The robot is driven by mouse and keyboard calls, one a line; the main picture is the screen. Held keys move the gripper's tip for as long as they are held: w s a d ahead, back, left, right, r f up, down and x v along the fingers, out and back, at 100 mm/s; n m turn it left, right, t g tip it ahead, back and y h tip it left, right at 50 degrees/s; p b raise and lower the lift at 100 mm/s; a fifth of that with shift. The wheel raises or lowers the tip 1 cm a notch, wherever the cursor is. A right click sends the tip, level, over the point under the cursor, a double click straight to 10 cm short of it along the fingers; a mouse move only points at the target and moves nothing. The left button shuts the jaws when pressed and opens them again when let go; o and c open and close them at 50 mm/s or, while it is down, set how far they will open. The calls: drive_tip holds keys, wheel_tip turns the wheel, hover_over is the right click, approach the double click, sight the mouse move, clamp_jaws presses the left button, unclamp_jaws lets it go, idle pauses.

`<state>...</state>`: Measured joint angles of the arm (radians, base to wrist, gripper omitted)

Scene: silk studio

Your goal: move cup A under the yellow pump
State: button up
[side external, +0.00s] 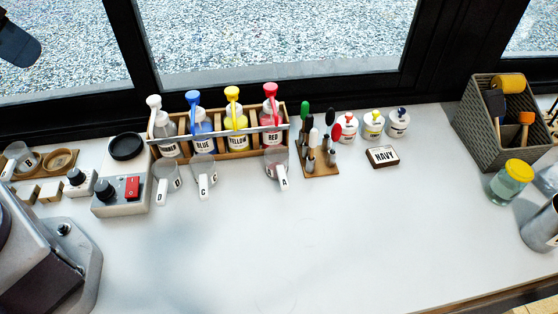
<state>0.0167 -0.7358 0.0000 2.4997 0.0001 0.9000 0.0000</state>
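Cup A (276,161) is a clear cup with a white handle lettered A. It stands on the white table in front of the red pump bottle (270,112), its handle toward the camera. The yellow pump (235,120), a bottle labelled YELLOW with a yellow head, stands in the wooden rack, left of the red one. Whether the cups hold anything is too small to tell. My gripper is not in view.
Blue (199,122) and white-headed (163,130) bottles share the rack (240,153). Cup D (167,177) stands beside a grey device with a red switch (132,187). A brush stand (320,165) and NAVY block (382,156) lie right of cup A. The front table is clear.

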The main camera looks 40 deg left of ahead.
drive_tip(key=shift+o, duration=0.8)
drive_tip(key=w+d+f+g, duration=0.1)
drive_tip(key=w+d+f+m+g, duration=0.1)
drive_tip(key=w+d+f, duration=0.1)
drive_tip(key=shift+w+f+g, duration=0.25)
drive_tip(key=shift+f+g, duration=0.05)
drive_tip(key=n+g, duration=0.3)
drive_tip(key=n, duration=0.7)
hover_over(283, 177)
wheel_tip(283, 177, down, 22)
drive_tip(key=shift+f+n, duration=0.2)
drive_tip(key=shift+n, duration=0.2)
drive_tip(key=shift+f, duration=2.8)
